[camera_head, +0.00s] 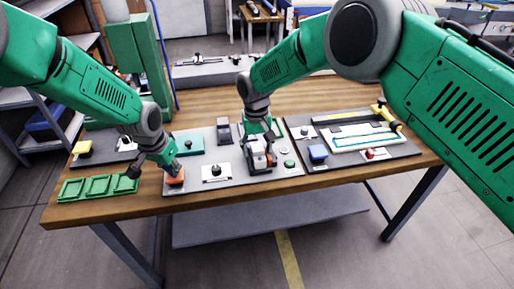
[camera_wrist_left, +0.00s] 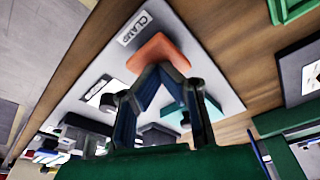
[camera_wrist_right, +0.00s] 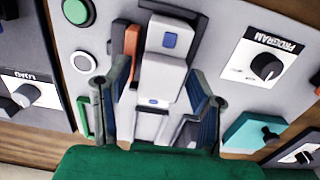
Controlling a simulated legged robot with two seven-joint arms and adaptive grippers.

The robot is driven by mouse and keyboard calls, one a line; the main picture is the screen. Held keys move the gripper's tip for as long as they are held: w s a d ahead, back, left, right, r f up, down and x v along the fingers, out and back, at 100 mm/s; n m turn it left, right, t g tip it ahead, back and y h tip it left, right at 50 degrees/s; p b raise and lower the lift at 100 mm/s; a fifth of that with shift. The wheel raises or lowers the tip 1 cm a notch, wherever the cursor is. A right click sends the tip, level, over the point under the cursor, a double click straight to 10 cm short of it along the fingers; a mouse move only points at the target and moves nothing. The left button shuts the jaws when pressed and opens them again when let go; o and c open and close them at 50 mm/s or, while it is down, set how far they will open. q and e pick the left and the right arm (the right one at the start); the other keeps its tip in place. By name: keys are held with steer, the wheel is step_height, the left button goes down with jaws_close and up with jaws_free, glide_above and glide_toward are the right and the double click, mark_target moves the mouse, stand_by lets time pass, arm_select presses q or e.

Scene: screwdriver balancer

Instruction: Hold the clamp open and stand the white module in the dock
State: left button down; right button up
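The white module (camera_head: 261,161) stands at the dock (camera_head: 255,170) in the middle of the grey panel. In the right wrist view the white module (camera_wrist_right: 168,55) shows a blue square and lies between my right gripper's fingers (camera_wrist_right: 158,75). These are spread, with narrow gaps beside it; how deep it sits is hidden. An orange bar (camera_wrist_right: 131,42) stands beside it. My left gripper (camera_head: 170,172) is shut, its fingertips at the orange clamp paddle (camera_head: 176,179). The paddle (camera_wrist_left: 158,52) also shows past the joined fingertips (camera_wrist_left: 160,70) beside the CLAMP label; whether they press it is unclear.
A green tray (camera_head: 98,187) lies at the table's left. A program knob (camera_head: 216,171) sits between my grippers, with a teal block (camera_head: 190,144) behind. The table's front edge is clear.

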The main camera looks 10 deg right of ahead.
steer(key=shift+r, duration=0.1)
step_height(320, 180, up, 12)
stand_by(0.6)
steer(key=shift+w+a, duration=0.1)
steer(key=shift+w, duration=0.05)
steer(key=shift+r, duration=2.85)
arm_select(q)
step_height(320, 180, up, 7)
steer(key=p, duration=0.5)
arm_select(e)
step_height(320, 180, up, 5)
steer(key=shift+r, duration=0.2)
steer(key=shift+f, duration=0.1)
